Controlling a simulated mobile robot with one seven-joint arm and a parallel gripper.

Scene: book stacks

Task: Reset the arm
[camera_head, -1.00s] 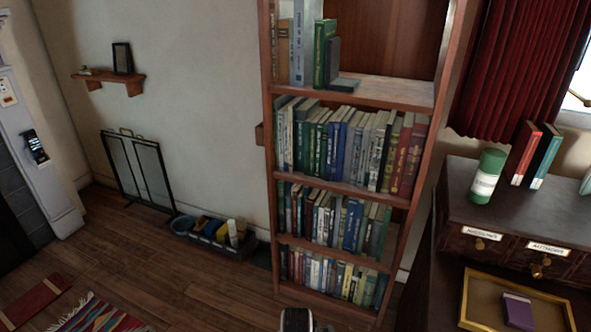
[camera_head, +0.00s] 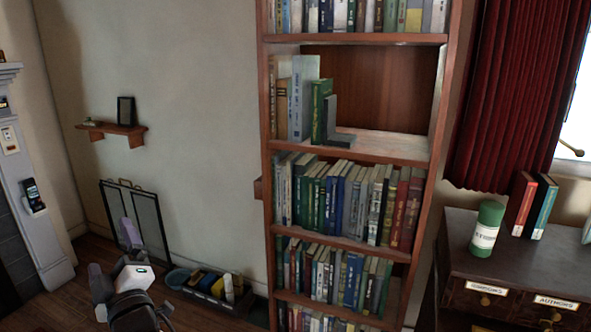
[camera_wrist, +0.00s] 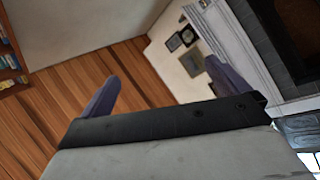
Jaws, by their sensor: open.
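My gripper (camera_head: 113,256) is in the lower left of the head view, in front of the black fireplace screen and left of the bookcase. Its two purple-grey fingers stand apart with nothing between them. In the wrist view my gripper (camera_wrist: 163,88) is also open and empty, with wooden floor and a pale wall beyond it. The bookcase (camera_head: 268,160) stands in the middle of the head view, with several full rows of books and one half-empty shelf. A black bookend (camera_head: 332,125) stands beside a green book on that shelf.
A low tray of items (camera_head: 215,290) sits on the floor beside the bookcase. A small wall shelf (camera_head: 115,133) holds a dark frame. A dark cabinet (camera_head: 500,255) at right bears a green canister (camera_head: 487,228) and two books. A fireplace surround (camera_head: 35,220) is at far left.

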